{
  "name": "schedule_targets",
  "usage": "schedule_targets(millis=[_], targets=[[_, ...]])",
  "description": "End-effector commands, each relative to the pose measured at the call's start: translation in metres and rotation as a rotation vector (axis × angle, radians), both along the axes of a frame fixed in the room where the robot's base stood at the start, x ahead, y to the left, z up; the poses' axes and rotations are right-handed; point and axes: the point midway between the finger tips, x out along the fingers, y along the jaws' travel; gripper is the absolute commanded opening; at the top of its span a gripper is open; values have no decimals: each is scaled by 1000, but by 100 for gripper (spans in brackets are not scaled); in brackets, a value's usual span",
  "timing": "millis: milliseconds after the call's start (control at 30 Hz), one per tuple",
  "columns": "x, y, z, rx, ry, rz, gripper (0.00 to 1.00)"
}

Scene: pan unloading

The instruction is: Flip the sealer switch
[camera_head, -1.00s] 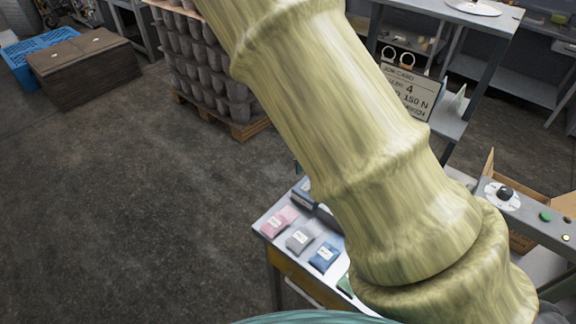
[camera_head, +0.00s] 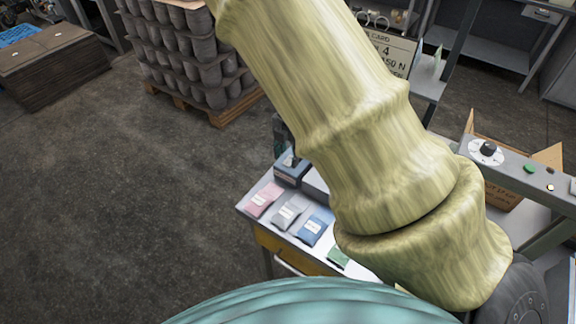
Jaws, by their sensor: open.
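A grey control panel (camera_head: 508,172) runs along a bar at the right. It carries a black rotary knob (camera_head: 488,149) on a white dial plate, a green button (camera_head: 529,169), a small dark button and a small pale lamp (camera_head: 550,187). The knob's pointer is too small to read. I cannot tell which of these is the sealer switch. My gripper is not in view; only my arm in its yellowish sleeve crosses the picture and hides part of the bench.
Pink (camera_head: 264,200), grey and blue packets lie on the white bench top (camera_head: 244,209) beside a dark device (camera_head: 291,167). An open cardboard box (camera_head: 500,195) stands behind the panel. A job card (camera_head: 399,57) hangs farther back. Stacked pots stand on a pallet (camera_head: 205,113).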

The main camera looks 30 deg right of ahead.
Motion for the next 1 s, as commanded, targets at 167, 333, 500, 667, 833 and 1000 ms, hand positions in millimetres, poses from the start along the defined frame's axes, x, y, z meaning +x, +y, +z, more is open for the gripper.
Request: schedule_targets(millis=[167, 333, 500, 667, 833, 1000], targets=[[6, 0, -25, -1, 7, 3, 45], [-2, -1, -31, -2, -1, 1, 45], [-8, -1, -34, -1, -6, -1, 45], [0, -1, -39, -1, 1, -1, 45], [5, 0, -41, -2, 5, 3, 45], [4, -1, -41, -2, 5, 1, 26]])
